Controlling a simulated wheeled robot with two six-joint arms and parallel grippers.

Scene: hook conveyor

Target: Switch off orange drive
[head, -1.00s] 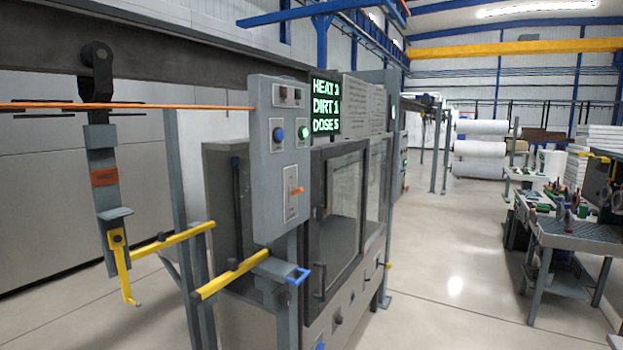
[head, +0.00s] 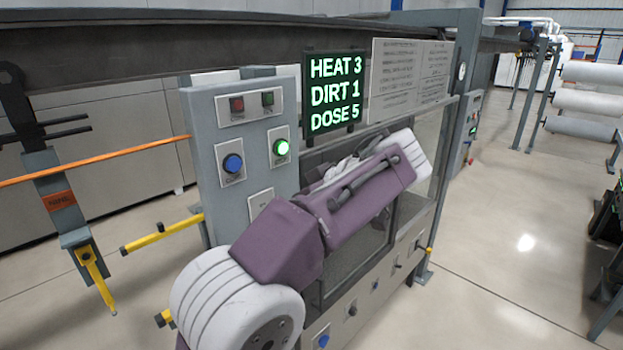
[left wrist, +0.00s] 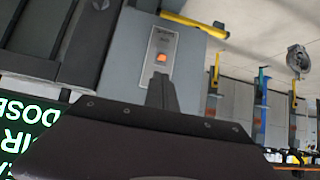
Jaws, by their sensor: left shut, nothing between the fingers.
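The grey control panel (head: 206,130) stands left of centre in the head view. My arm hides most of its lower switch plate (head: 261,201) there, including the orange lever seen earlier. In the left wrist view the orange lever (left wrist: 161,58) shows as a small bright orange block on the pale switch plate (left wrist: 160,43). My left gripper (left wrist: 161,78) is shut and empty, its dark fingertips just below the lever in that picture. I cannot tell whether they touch it. My right gripper is in neither view.
A blue button (head: 233,163) and a lit green button (head: 281,147) sit on the panel's upper part. The display (head: 334,92) reads HEAT 3, DIRT 1, DOSE 5. Yellow bars (head: 162,234) and a hanging hook (head: 95,275) stand to the left.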

